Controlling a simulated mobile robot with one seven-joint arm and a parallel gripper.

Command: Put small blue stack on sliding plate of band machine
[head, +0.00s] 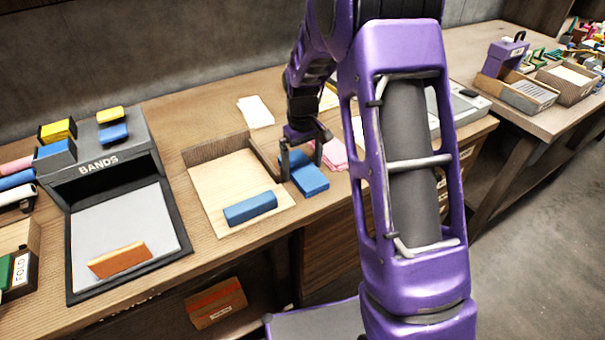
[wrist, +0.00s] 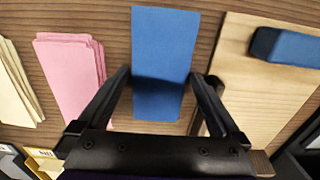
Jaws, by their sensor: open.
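A blue stack (head: 311,181) lies flat on the table, right of a shallow wooden tray. My gripper (head: 302,167) is open, pointing down over its far part. In the wrist view this blue stack (wrist: 165,45) lies lengthwise between the two open fingers (wrist: 163,80), with a gap on each side; contact does not show. The band machine (head: 98,160), marked BANDS, stands at left.
The wooden tray (head: 215,187) lies between the machine and my gripper, with a raised rim at back and right. A pink stack (wrist: 70,75) lies beside the blue stack. Yellow and blue pieces sit on the machine's top. The plate's middle and back are clear.

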